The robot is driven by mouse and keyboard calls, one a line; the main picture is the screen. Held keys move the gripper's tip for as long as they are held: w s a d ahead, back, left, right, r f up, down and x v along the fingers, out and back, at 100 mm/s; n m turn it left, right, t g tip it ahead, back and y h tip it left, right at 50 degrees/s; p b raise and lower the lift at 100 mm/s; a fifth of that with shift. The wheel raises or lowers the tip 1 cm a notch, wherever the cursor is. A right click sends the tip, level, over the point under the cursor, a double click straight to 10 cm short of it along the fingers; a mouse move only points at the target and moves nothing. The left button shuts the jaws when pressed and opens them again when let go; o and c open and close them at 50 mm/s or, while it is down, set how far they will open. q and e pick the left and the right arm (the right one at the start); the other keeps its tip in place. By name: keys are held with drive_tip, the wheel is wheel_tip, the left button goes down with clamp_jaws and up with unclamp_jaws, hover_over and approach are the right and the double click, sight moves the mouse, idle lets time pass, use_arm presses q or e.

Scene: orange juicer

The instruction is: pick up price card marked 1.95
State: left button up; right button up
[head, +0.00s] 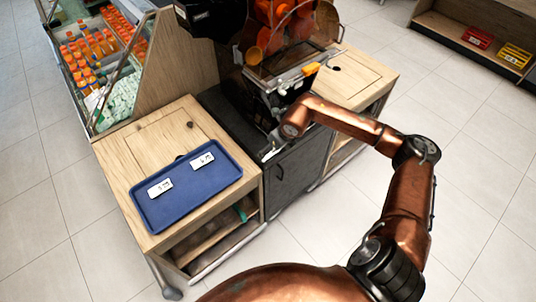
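Two white price cards lie flat on a blue tray (185,203) on the left wooden cabinet top. The left card (160,188) lies near the tray's left side, and the right card (202,161) lies nearer its back right. Both bear dark figures too small to read surely, so I cannot tell which is marked 1.95. My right gripper (269,151) is over the front of the dark middle cabinet, to the right of the tray and apart from both cards. My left gripper is not in view.
An orange juicer (283,38) stands behind my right gripper, with an orange piece (311,69) at its front. A wooden top (352,80) is to its right. A glass-sided bottle display (92,50) stands at upper left. Open tiled floor lies around.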

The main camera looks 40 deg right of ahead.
sight(270, 154)
drive_tip(key=x, duration=0.4)
drive_tip(key=shift+b, duration=0.4)
drive_tip(key=shift+s, duration=0.1)
drive_tip(key=shift+c, duration=0.3)
drive_tip(key=c, duration=1.1)
drive_tip(key=shift+r, duration=0.1)
